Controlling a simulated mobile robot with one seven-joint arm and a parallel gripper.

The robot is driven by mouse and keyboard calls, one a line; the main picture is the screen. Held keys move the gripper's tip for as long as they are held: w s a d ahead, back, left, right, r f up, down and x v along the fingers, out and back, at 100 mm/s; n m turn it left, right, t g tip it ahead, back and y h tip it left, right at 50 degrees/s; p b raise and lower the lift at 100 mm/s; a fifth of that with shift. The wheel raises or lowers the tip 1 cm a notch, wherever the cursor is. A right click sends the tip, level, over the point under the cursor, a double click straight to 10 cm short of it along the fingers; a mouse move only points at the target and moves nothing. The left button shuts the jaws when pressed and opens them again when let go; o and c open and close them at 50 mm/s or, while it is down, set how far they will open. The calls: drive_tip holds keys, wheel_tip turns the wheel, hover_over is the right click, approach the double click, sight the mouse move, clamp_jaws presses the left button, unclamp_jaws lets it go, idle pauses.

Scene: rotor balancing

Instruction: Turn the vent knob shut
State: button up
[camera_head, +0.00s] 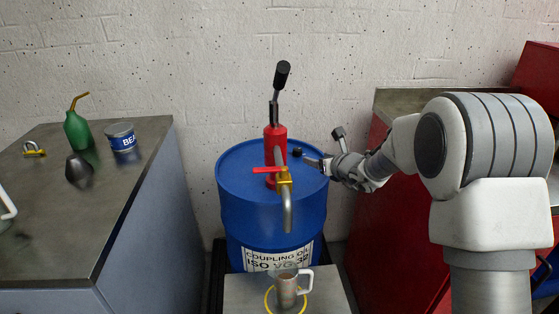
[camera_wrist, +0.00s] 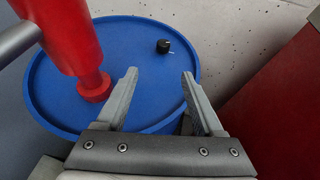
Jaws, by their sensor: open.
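The vent knob (camera_wrist: 163,46) is a small black knob with a light pointer mark, on the top of the blue drum (camera_wrist: 130,30) near its rim. It also shows in the head view as a small black spot (camera_head: 297,152) at the right of the drum top. My gripper (camera_wrist: 160,73) is open and empty, with its fingers over the drum top. In the wrist view the knob lies beyond the fingertips, between their lines and apart from them. In the head view my gripper (camera_head: 311,161) reaches in from the right, just beside the knob.
A red hand pump (camera_head: 275,145) stands on the drum, left of the knob, with a red-handled tap (camera_head: 284,180) in front. A mug (camera_head: 287,290) stands below the spout. A bench (camera_head: 130,190) at left holds a green oil can (camera_head: 77,131) and a tin (camera_head: 121,137).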

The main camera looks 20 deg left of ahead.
sight(298, 150)
drive_tip(key=shift+d+r+t, duration=0.1)
drive_tip(key=shift+d+t, duration=0.05)
drive_tip(key=shift+t, duration=0.15)
drive_tip(key=x, duration=1.5)
drive_tip(key=shift+d, duration=0.1)
drive_tip(key=shift+p+x, duration=0.5)
drive_tip(key=shift+x, duration=0.65)
clamp_jaws()
